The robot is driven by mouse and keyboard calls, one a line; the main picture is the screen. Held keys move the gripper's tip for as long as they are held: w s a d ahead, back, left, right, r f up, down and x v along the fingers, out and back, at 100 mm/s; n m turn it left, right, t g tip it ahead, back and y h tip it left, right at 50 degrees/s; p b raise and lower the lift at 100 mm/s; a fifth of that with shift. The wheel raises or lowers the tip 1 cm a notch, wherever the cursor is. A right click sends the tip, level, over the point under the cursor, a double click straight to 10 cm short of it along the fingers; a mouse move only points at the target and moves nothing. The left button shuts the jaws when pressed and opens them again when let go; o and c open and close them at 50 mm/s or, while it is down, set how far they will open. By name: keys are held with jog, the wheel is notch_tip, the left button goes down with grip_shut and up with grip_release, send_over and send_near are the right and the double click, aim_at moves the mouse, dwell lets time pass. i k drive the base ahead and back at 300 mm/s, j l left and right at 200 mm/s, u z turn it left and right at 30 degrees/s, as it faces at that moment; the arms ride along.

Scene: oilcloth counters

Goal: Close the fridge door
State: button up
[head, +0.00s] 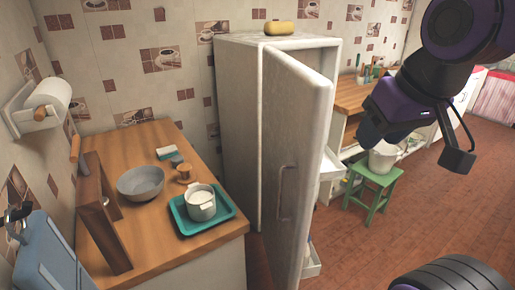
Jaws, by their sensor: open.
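The white fridge (238,125) stands in the middle of the head view, against the tiled wall. Its door (297,125) stands open and swung out toward me, with a grey vertical handle (283,192) on its outer face. Pale door shelves show past the door's right edge, and most of the inside is hidden behind the door. My gripper (418,145) is open in the air at the upper right, to the right of the door and apart from it. Nothing shows between its fingers.
A yellow object (279,28) lies on top of the fridge. Left of it, a wooden counter (160,230) carries a teal tray (186,228) with a white pot (200,205), and a grey bowl (141,182). A green stool (369,186) stands behind right. Brick-red floor is free at right.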

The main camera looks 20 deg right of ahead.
aim_at(297, 100)
jog(key=i+l, duration=0.15)
jog(key=l, duration=0.25)
jog(key=i+l+u, duration=0.1)
jog(key=l, duration=0.35)
jog(key=i+l+u, duration=0.1)
jog(key=i+l, duration=0.15)
jog(key=l, duration=0.2)
jog(key=i+l, duration=0.15)
jog(key=l, duration=0.3)
jog(key=i+l+u, duration=0.1)
jog(key=l, duration=0.35)
jog(key=i+l, duration=0.15)
jog(key=l, duration=0.3)
jog(key=i+l+u, duration=0.15)
jog(key=l, duration=0.3)
jog(key=i+l, duration=0.1)
jog(key=l, duration=0.35)
jog(key=k+j, duration=0.35)
jog(key=j, duration=0.15)
jog(key=j+u, duration=0.1)
jog(key=u, duration=0.3)
jog(key=k+j+u, duration=0.1)
jog(key=u, duration=0.3)
jog(key=j+u, duration=0.2)
jog(key=u, duration=0.8)
